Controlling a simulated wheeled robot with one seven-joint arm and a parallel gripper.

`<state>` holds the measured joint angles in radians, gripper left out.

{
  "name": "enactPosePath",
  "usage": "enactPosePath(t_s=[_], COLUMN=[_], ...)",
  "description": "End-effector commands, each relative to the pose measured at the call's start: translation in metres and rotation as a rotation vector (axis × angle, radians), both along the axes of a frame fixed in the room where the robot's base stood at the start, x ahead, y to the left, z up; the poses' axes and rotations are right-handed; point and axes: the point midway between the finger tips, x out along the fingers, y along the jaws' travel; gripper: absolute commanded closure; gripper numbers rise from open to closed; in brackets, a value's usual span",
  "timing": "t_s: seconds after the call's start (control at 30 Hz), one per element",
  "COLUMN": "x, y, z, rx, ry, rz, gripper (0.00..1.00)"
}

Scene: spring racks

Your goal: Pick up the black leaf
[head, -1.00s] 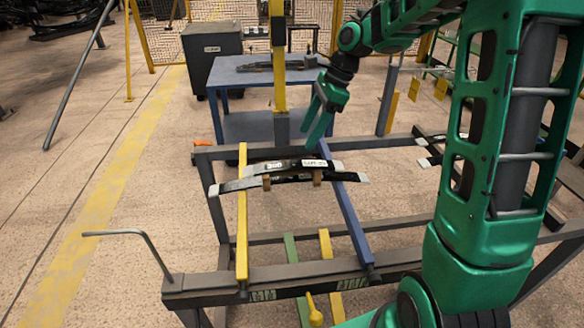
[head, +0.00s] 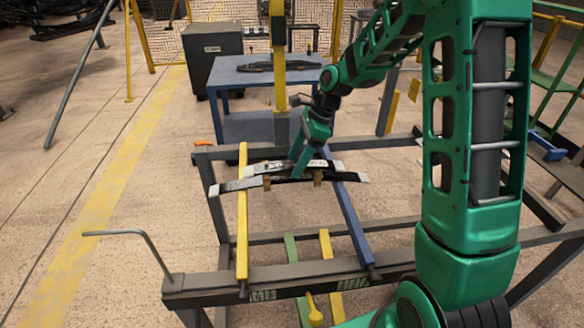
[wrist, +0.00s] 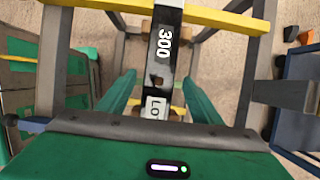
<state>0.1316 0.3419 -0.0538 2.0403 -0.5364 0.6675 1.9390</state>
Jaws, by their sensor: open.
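A black leaf (head: 270,167) with pale ends and white markings lies across the yellow and blue bars of the rack. A second dark leaf (head: 345,177) with pale ends lies just below and in front of it, partly covered, with small brown blocks by it. In the wrist view a black leaf (wrist: 164,62) shows white "300" lettering and a white label. My gripper (head: 297,170) is open at the middle of the leaves. In the wrist view its green fingers stand on either side of the black leaf, with gaps showing.
The grey rack frame (head: 205,285) carries a yellow bar (head: 242,225) and a blue bar (head: 350,220). A blue table (head: 225,75) with a dark part on it stands behind, beside a dark cabinet (head: 212,50). Floor at the left is open.

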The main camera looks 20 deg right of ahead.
Motion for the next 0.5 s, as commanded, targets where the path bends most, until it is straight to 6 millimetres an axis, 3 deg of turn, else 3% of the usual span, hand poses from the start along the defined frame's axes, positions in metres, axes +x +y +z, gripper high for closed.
enactPosePath(t_s=[0.17,0.37,0.5], x=[0.0001,0.0002,0.0008], y=[-0.0001,-0.0002,0.0], z=[0.0001,0.0003,0.0012], rx=[0.0,0.0,0.0], ry=[-0.001,-0.001,-0.003], rz=[0.0,0.0,0.0], gripper=[0.41,0.86,0.89])
